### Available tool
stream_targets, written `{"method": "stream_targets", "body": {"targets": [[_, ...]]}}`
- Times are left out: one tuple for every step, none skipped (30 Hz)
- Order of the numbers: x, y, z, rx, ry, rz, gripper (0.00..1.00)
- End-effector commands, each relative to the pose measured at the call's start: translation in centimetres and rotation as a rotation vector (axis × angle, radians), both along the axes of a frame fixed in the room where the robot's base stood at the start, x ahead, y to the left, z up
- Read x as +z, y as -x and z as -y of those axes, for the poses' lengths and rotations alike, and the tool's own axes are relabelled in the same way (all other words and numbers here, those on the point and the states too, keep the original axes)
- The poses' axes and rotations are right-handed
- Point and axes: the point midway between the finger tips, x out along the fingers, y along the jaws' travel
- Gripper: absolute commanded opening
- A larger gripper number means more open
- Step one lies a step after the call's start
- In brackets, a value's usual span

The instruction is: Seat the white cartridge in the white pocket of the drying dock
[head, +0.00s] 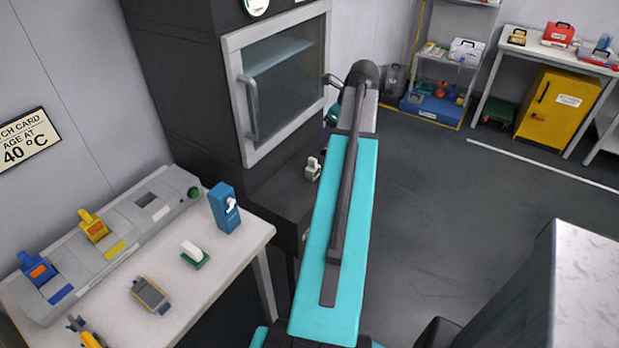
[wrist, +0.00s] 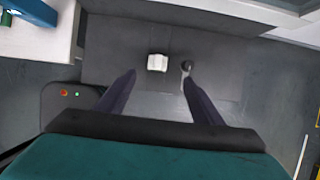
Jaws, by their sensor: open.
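A white piece that looks like the white cartridge (head: 312,168) stands on a dark ledge below the glass-doored oven. In the wrist view a small white block (wrist: 157,62), apparently the same piece, lies on a dark grey surface just beyond my fingertips. My gripper (wrist: 158,78) is open and empty, its two dark fingers on either side of the line to the block. In the head view my arm hides most of the gripper. The grey drying dock (head: 125,222) lies on the left table. Its far pocket (head: 146,200) is empty; blue and yellow cartridges (head: 94,226) fill the others.
The white table (head: 245,245) also holds a blue dispenser (head: 224,207), a white-and-green block (head: 194,252) and a grey-yellow device (head: 150,294). The oven (head: 285,85) stands behind the ledge. A round grey knob (wrist: 187,65) is close right of the block. Open floor lies right of my arm.

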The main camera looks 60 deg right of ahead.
Motion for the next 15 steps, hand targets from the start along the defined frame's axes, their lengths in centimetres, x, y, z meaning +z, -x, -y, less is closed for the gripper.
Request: {"method": "stream_targets", "body": {"targets": [[0.0,-0.1,-0.1,0.002,0.000,0.000,0.61],[0.0,-0.2,-0.1,0.003,0.000,0.000,0.61],[-0.1,-0.3,-0.2,0.004,0.000,0.000,0.61],[-0.1,-0.3,-0.2,0.005,0.000,0.000,0.61],[-0.2,-0.4,-0.3,0.006,0.000,0.000,0.61],[-0.3,-0.5,-0.3,0.007,0.000,0.000,0.61],[-0.5,-0.6,-0.3,0.007,0.000,0.000,0.61],[-0.7,-0.7,-0.3,0.008,-0.001,-0.001,0.61],[-0.9,-0.8,-0.3,0.008,-0.001,-0.001,0.61],[-1.1,-0.9,-0.4,0.008,-0.002,-0.001,0.61],[-1.4,-1.0,-0.4,0.008,-0.002,-0.001,0.61],[-1.8,-1.2,-0.4,0.009,-0.002,-0.001,0.61],[-2.1,-1.3,-0.4,0.009,-0.002,-0.001,0.61],[-2.4,-1.4,-0.4,0.009,-0.002,-0.001,0.61],[-2.8,-1.6,-0.4,0.009,-0.002,-0.001,0.61]]}}
